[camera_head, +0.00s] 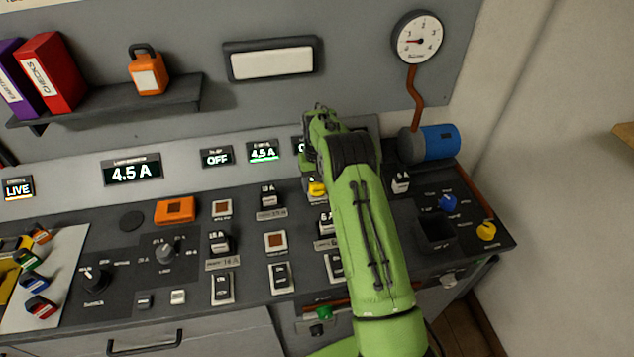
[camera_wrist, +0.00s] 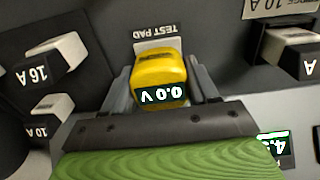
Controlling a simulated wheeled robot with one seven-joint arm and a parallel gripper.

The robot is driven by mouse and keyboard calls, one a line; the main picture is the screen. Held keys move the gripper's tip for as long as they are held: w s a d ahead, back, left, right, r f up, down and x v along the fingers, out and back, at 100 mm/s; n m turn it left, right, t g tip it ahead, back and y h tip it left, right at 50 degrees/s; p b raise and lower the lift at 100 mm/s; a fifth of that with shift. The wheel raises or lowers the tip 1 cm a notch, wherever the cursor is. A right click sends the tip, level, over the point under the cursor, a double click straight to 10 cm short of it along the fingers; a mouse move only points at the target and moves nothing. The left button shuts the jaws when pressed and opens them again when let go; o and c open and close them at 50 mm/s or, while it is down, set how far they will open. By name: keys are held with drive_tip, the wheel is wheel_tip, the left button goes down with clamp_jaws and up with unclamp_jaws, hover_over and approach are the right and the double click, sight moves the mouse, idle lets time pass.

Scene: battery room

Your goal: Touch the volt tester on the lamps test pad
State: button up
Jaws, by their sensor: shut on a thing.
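The volt tester (camera_wrist: 160,72) is a yellow block with a dark display reading 0.0 V, upside down in the wrist view. My gripper (camera_wrist: 162,84) is shut on it, one finger on each side. In the wrist view a plate labelled TEST PAD (camera_wrist: 157,31) lies just beyond the tester's far end. Whether the tester touches the pad I cannot tell, and the word lamps is not readable there. In the head view a little of the yellow tester (camera_head: 316,189) shows beside my green arm, which hides most of the gripper and the pad.
Breaker blocks surround the spot, including a 16 A block (camera_wrist: 48,62) and a 10 A block (camera_wrist: 50,105). A green-lit display (camera_head: 263,151) reads 4.5 A; another reads OFF (camera_head: 217,156).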

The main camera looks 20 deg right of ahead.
idle(0.3)
wheel_tip(320, 180, up, 7)
drive_tip(key=p, duration=0.5)
drive_tip(key=shift+r, duration=0.1)
idle(0.4)
